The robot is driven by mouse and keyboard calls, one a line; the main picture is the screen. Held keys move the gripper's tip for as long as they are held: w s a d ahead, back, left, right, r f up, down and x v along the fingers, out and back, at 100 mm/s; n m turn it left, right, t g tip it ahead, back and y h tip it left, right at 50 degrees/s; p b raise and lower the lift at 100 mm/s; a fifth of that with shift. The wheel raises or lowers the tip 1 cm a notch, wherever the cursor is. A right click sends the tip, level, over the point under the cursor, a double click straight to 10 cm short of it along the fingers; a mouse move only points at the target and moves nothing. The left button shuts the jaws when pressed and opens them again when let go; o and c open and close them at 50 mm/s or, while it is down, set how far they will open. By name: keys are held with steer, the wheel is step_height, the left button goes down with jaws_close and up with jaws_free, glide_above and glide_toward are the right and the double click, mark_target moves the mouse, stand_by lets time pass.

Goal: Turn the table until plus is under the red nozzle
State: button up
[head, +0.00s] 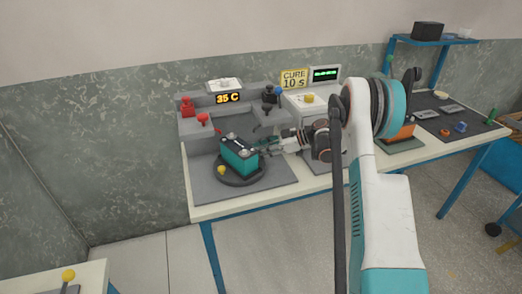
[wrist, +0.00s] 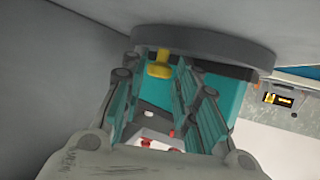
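A teal battery (head: 238,156) with a dark top stands on the dark round turntable (head: 240,181). A yellow knob (head: 221,170) sits at the turntable's front left. Plus and minus marks are too small to read. The red nozzle (head: 203,119) is behind and left of the battery, on the grey station. My gripper (head: 268,144) is beside the battery's right side. In the wrist view, whose picture is upside down, my gripper (wrist: 164,78) has its fingers apart. The yellow knob (wrist: 160,64) appears between them, with the battery (wrist: 222,92) behind; contact cannot be told.
A black nozzle (head: 270,96) stands at the station's right, near a 35 C display (head: 228,98). A CURE 10 s sign (head: 294,78) and a grey box (head: 304,101) stand farther right. A dark mat (head: 462,131) with small parts lies on the right table. Bare grey mat shows before the turntable.

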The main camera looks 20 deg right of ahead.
stand_by(0.3)
steer(key=v, duration=1.2)
steer(key=shift+f, duration=0.1)
steer(key=shift+c, duration=0.5)
